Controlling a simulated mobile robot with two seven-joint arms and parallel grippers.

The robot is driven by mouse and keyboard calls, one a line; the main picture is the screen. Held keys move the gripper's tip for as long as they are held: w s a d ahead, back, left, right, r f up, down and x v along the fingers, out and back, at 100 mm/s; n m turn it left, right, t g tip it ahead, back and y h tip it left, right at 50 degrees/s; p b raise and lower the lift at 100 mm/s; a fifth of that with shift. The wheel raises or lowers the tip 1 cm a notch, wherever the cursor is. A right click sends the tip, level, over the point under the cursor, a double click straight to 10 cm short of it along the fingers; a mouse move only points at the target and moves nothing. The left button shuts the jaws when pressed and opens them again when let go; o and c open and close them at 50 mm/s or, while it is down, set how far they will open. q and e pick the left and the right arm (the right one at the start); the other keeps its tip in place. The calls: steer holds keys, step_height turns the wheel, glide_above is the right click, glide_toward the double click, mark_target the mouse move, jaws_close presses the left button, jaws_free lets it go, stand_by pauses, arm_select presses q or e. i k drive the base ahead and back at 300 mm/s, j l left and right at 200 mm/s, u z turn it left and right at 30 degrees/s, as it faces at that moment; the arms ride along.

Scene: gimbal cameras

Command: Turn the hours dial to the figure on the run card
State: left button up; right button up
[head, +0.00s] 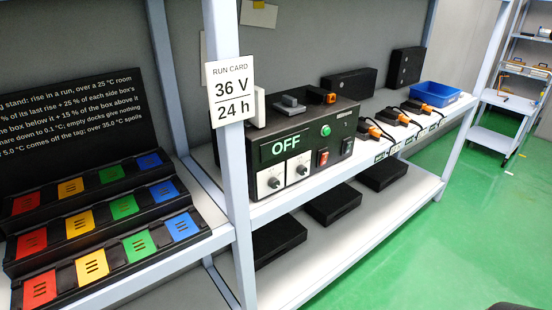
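The run card (230,92) is fixed to the blue-grey shelf post and reads "36 V" above "24 h". A dark box-shaped device (335,133) stands on the upper shelf just right of the post. Its green display (285,145) reads "OFF". Below the display are two white dial plates with dark knobs, a left dial (271,183) and a right dial (300,170). Their markings are too small to read, so I cannot tell which is the hours dial. Neither of my grippers is in view.
A stepped stand (20,250) with red, yellow, green and blue pieces fills the left. Right of the device are several orange-and-black connectors (392,116) and a blue tray (434,94). Black boxes (333,203) lie on the lower shelf.

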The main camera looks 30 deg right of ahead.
mark_target(301, 170)
steer(key=z, duration=1.25)
